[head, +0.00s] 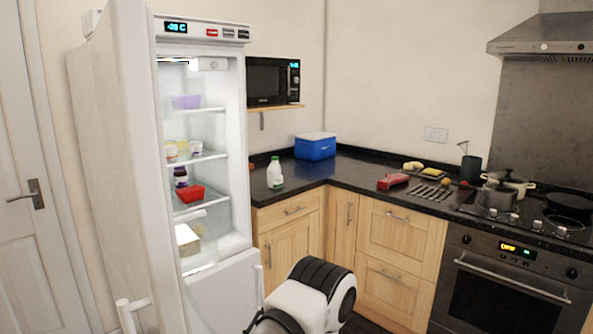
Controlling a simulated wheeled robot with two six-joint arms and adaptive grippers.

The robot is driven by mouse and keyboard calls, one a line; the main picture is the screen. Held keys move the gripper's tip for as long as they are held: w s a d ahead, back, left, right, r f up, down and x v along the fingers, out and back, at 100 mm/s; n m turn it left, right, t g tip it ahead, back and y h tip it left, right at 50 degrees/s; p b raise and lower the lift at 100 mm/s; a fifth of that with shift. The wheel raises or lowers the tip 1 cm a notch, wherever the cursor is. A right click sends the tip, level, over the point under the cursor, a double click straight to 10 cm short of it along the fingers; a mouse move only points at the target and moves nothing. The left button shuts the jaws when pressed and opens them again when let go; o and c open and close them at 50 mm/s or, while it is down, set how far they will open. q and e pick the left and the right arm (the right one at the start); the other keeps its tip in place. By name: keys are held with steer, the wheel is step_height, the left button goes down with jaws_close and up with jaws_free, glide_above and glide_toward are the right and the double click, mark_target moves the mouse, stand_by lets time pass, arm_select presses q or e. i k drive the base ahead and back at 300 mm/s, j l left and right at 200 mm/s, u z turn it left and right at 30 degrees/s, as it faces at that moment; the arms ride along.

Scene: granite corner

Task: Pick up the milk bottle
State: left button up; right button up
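The milk bottle (275,175) is white with a green cap and a label on its front. It stands upright on the dark granite counter (301,176), near the counter's left end and close to the open fridge. Nothing touches it. Neither of my grippers shows in the head view. Only a white and black part of my own body shows at the bottom centre, well below and in front of the bottle.
The fridge (242,190) stands open left of the counter, holding several food items. A blue cool box (315,147) is behind and right of the bottle. A red item (392,181), a cutting board, pots (508,184) and a hob lie farther right. Wooden cabinets (289,235) are below.

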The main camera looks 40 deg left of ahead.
mark_target(275, 179)
steer(key=i+l+u, duration=0.1)
steer(key=i+u, duration=0.35)
steer(key=i, duration=1.35)
